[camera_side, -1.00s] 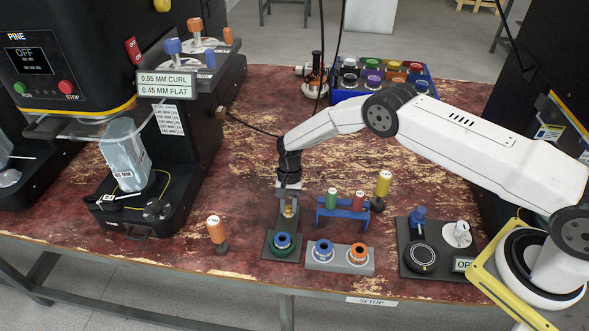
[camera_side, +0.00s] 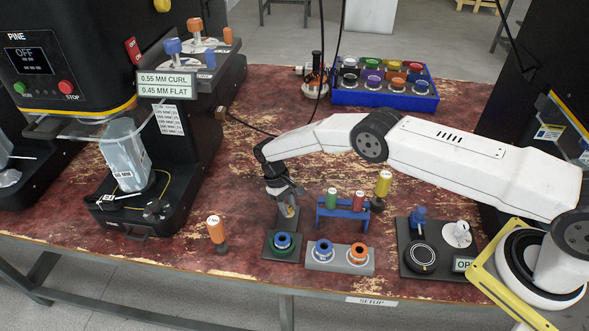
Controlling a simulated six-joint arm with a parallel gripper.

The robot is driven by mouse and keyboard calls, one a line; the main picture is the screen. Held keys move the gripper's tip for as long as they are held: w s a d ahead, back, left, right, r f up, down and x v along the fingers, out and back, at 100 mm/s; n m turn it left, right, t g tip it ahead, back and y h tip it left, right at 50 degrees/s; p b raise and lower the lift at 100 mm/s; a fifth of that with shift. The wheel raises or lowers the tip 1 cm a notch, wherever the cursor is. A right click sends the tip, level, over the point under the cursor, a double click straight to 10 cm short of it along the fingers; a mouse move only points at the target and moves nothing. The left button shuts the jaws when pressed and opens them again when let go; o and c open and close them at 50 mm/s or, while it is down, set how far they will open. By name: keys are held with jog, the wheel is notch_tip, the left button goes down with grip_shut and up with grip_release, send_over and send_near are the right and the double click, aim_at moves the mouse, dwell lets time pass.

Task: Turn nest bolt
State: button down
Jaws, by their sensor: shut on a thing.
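My gripper (camera_side: 289,208) is at the small grey fixture (camera_side: 282,220) near the front middle of the bench. It is shut on the nest bolt (camera_side: 291,212), a small brass-coloured piece at the fixture's back, mostly hidden by the fingers. The gripper is tilted, with its wrist up and to the left of the bolt. In front of the bolt, a blue ring (camera_side: 282,241) sits on a dark green base (camera_side: 270,252). How far the bolt is turned is too small to tell.
A grey block (camera_side: 340,266) with blue and orange rings stands right of the fixture. A blue rack (camera_side: 343,212) of coloured cylinders is close behind it. An orange-topped tool (camera_side: 215,230) stands left. A blue crate (camera_side: 386,100) of jars is at the back.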

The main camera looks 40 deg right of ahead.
jog(key=shift+n, duration=0.5)
jog(key=shift+c, duration=2.4)
grip_release()
jog(key=v, duration=0.8)
jog(key=shift+a, duration=0.15)
